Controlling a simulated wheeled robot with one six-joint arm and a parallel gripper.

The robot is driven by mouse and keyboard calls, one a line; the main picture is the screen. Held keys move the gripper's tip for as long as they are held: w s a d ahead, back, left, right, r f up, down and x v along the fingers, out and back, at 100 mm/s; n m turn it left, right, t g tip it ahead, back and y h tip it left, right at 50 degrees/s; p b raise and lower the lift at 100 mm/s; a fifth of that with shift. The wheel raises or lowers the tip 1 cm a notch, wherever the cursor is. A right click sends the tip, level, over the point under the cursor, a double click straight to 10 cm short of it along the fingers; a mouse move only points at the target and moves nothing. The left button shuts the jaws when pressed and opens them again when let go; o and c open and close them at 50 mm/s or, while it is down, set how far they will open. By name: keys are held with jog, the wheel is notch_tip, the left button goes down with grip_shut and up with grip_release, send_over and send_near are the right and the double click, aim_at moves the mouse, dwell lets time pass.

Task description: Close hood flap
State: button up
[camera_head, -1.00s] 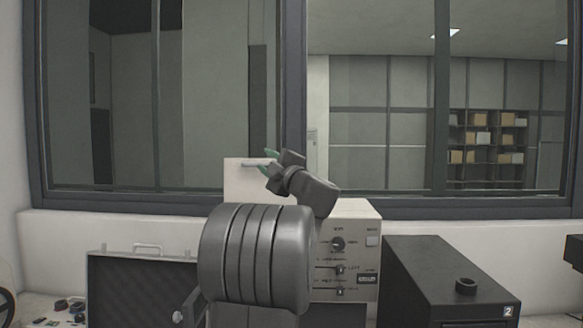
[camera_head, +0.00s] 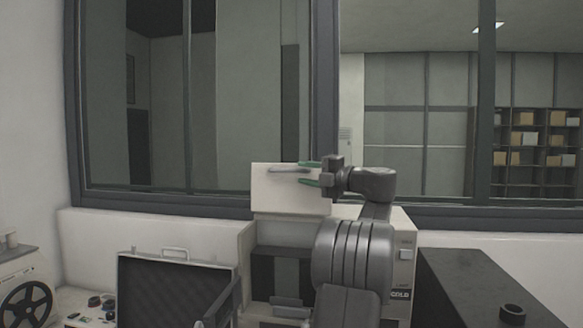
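The hood flap (camera_head: 282,196) is a cream panel standing raised at the top left of the press (camera_head: 405,235). A grey bar handle (camera_head: 287,170) runs across its upper part. My gripper (camera_head: 309,173) is at the flap's upper right, with green-tipped fingers spread apart, one above and one below the level of the handle's right end. I cannot tell whether the fingers touch the handle. The dark opening of the press (camera_head: 283,270) shows below the flap. My arm hides much of the press's front panel.
An open black case (camera_head: 172,290) stands to the left of the press. A dark cabinet (camera_head: 470,285) with a small black ring (camera_head: 511,312) on it is at the right. A machine with a reel (camera_head: 25,305) is at the far left. A window wall is behind.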

aim_at(297, 171)
jog(key=p+x, duration=0.1)
jog(key=x, duration=0.4)
jog(key=shift+w+a, duration=0.15)
jog(key=shift+a, duration=0.15)
grip_shut()
